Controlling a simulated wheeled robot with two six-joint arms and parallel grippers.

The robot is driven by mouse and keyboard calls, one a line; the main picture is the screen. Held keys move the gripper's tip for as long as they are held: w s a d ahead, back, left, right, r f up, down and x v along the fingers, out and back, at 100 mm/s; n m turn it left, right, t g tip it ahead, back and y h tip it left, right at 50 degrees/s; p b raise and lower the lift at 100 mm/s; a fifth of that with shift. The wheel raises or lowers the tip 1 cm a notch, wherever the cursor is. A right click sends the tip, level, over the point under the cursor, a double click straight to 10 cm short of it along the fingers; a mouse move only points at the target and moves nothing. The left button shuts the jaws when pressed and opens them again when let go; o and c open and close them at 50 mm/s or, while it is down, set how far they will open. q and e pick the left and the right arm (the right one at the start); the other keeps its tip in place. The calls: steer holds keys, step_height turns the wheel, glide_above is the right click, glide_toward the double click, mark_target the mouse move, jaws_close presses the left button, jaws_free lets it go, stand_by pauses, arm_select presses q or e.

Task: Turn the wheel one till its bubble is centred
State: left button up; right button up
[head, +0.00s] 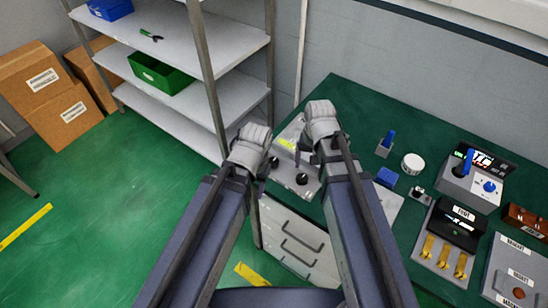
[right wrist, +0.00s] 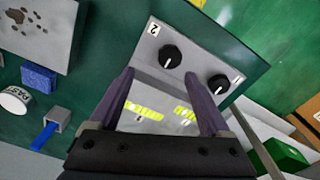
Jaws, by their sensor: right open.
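A grey panel with two black knob wheels lies on the green bench. Wheel one (right wrist: 218,83), beside the mark "1", is nearer the shelf; it also shows in the head view (head: 273,162). Wheel two (right wrist: 170,56) is beside the mark "2" and also shows in the head view (head: 302,179). Two yellow-green vials (right wrist: 143,111) are on the panel; their bubbles are too small to place. My right gripper (right wrist: 160,74) is open and empty above the panel, its fingers apart over the vial side. My left gripper (head: 250,150) is left of the panel, its fingertips not clear.
A shelf rack (head: 205,75) with a green bin (head: 160,73) stands left of the bench. A blue block (head: 387,177), a white round tin (head: 413,163) and a blue-handled holder (head: 385,147) sit to the right. Devices (head: 470,180) fill the far right. Drawers (head: 300,240) are below.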

steer(key=w+a+m, duration=0.3)
steer(key=w+a, duration=0.1)
steer(key=m, duration=0.4)
glide_above(273, 161)
steer(key=shift+d, duration=0.4)
steer(key=shift+w+a, duration=0.1)
steer(key=shift+a, duration=0.25)
steer(key=shift+f, duration=0.1)
step_height(273, 161, down, 8)
steer(key=b, duration=0.8)
jaws_close()
